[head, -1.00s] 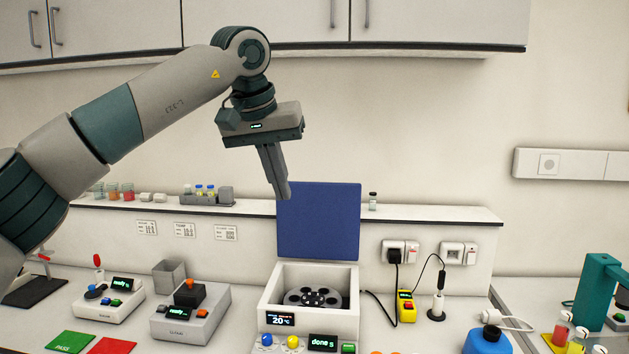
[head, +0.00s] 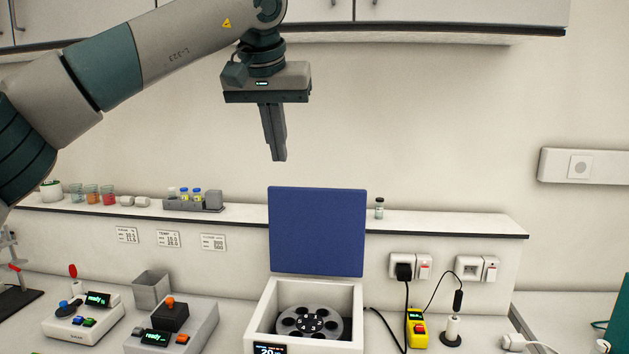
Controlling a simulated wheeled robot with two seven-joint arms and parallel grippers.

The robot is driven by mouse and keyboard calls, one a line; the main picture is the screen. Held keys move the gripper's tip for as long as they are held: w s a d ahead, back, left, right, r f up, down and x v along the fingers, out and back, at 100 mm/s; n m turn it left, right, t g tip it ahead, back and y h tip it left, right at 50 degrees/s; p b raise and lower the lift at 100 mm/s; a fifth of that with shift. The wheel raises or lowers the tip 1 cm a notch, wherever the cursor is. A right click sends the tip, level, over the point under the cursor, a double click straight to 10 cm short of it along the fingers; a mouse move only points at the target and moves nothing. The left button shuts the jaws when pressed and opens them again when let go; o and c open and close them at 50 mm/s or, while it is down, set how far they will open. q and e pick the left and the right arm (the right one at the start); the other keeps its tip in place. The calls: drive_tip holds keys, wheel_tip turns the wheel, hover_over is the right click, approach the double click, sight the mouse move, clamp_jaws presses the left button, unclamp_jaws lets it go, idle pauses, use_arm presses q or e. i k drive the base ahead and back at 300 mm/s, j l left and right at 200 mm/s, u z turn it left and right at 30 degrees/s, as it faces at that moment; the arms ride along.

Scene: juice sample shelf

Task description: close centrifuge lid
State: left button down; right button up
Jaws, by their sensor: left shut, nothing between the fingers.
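The centrifuge (head: 354,310) stands on the bench at the lower middle of the head view. Its blue lid (head: 317,231) is open and stands upright at the back of the housing. The dark-holed rotor (head: 309,324) shows inside the open bowl. My left gripper (head: 279,159) is shut and empty, pointing down. In the picture its fingertips are just above the lid's top edge, left of its middle, with a small gap between. The centrifuge's front is cut off by the frame's bottom edge. My right gripper is not in view.
A wall shelf (head: 450,222) behind the bench holds a small vial (head: 379,208), a tube rack (head: 193,203) and beakers. Left of the centrifuge are a grey device with an orange knob (head: 170,317) and a metal cup (head: 151,291). A yellow meter (head: 417,328) stands to the right.

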sight(313, 231)
drive_tip(key=i+l, duration=0.15)
drive_tip(key=i, duration=0.3)
drive_tip(key=i+l, duration=0.15)
drive_tip(key=i, duration=0.3)
drive_tip(key=i+l, duration=0.1)
drive_tip(key=i, duration=0.35)
